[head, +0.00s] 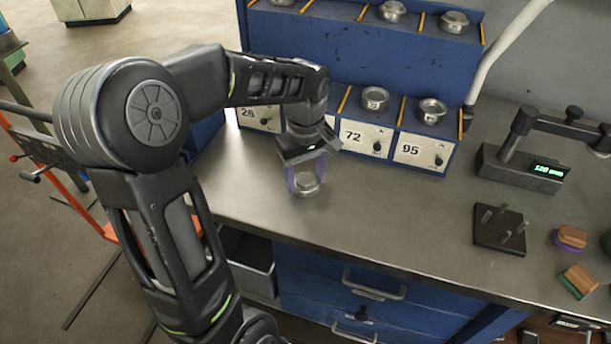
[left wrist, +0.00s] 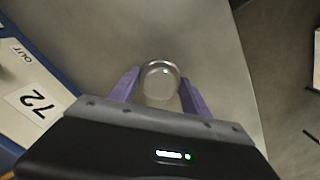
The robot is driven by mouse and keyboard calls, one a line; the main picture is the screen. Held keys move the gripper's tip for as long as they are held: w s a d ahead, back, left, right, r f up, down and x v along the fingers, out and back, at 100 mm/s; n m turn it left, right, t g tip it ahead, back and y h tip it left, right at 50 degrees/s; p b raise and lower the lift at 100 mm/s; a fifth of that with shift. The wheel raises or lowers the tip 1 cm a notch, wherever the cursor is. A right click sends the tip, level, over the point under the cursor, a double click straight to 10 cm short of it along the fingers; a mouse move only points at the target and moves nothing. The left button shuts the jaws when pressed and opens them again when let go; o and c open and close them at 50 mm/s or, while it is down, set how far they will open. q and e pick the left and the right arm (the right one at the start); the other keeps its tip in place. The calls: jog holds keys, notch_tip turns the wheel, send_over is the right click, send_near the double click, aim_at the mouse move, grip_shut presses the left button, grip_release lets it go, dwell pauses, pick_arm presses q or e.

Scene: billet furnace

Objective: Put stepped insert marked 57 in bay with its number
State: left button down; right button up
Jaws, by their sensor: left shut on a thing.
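A round metal stepped insert (head: 306,183) is between the purple fingers of my left gripper (head: 305,178), low over the grey worktop in front of the bays. It also shows in the left wrist view (left wrist: 160,82), with a finger on each side. My left gripper is shut on it. I cannot read a number on the insert, nor tell if it touches the worktop. The blue bay rack (head: 423,149) behind has labels 72 (head: 352,136) and 95 (head: 411,151), and one partly hidden label on the left. My arm hides the bay between. My right gripper is not in view.
Metal inserts sit on bays 72 (head: 375,98) and 95 (head: 432,111), with more on the upper tier (head: 392,11). A gauge with a green display (head: 520,165), a dark pegged block (head: 500,230) and wood-topped brushes (head: 577,280) stand right. The worktop's middle is clear.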

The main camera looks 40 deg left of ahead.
aim_at(305, 178)
pick_arm(q)
jog(key=c, duration=0.5)
grip_release()
jog(key=shift+f, duration=0.1)
notch_tip(305, 178, up, 12)
dwell(0.6)
